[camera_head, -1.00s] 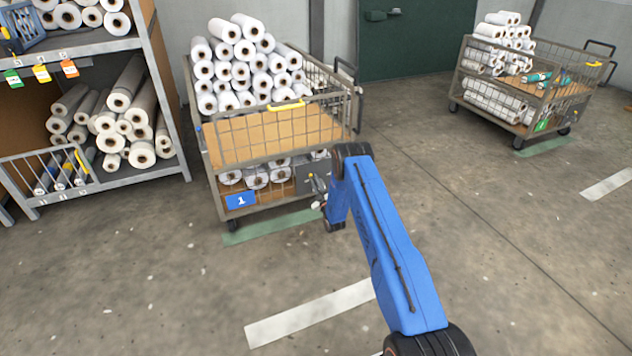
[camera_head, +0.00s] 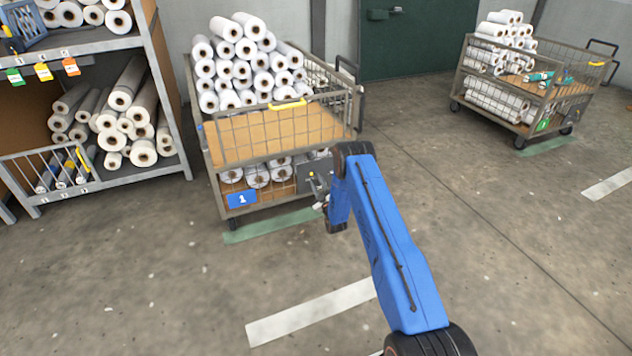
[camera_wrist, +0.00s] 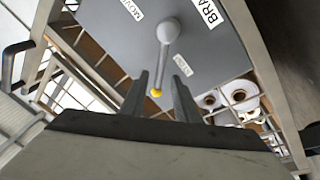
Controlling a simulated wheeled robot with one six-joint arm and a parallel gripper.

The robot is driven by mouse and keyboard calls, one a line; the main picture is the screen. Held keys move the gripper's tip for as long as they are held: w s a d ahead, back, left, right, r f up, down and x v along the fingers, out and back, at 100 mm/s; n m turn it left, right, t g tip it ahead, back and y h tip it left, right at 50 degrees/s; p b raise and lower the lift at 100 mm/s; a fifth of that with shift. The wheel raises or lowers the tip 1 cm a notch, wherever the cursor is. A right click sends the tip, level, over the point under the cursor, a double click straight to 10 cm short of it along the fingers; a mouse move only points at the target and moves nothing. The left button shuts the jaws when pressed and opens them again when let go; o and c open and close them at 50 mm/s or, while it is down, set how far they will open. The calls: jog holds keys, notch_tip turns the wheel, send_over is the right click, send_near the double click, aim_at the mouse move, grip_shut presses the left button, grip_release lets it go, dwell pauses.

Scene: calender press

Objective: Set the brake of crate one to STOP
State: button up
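Crate one (camera_head: 242,199), a wire cart with a blue "1" sign, stands left of my arm, with a grey brake plate (camera_head: 315,175) at its front right corner. In the wrist view the brake plate (camera_wrist: 120,40) bears a "MOVE" label at top left, a partly cut-off "BRA" label at top right and a small label, hard to read, at lower right. The brake lever (camera_wrist: 164,58) runs from a round grey pivot down to a yellow knob (camera_wrist: 156,92). My gripper (camera_wrist: 162,76) is open, its two fingers appearing on either side of the knob. Contact cannot be told.
White rolls (camera_head: 240,65) are piled on crate one, and more lie on its lower deck. A shelf rack (camera_head: 170,110) with rolls stands at left. A second crate (camera_head: 510,95) with a green sign is at back right. The concrete floor between is clear.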

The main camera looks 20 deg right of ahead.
jog(key=v, duration=1.6)
jog(key=shift+s, duration=0.1)
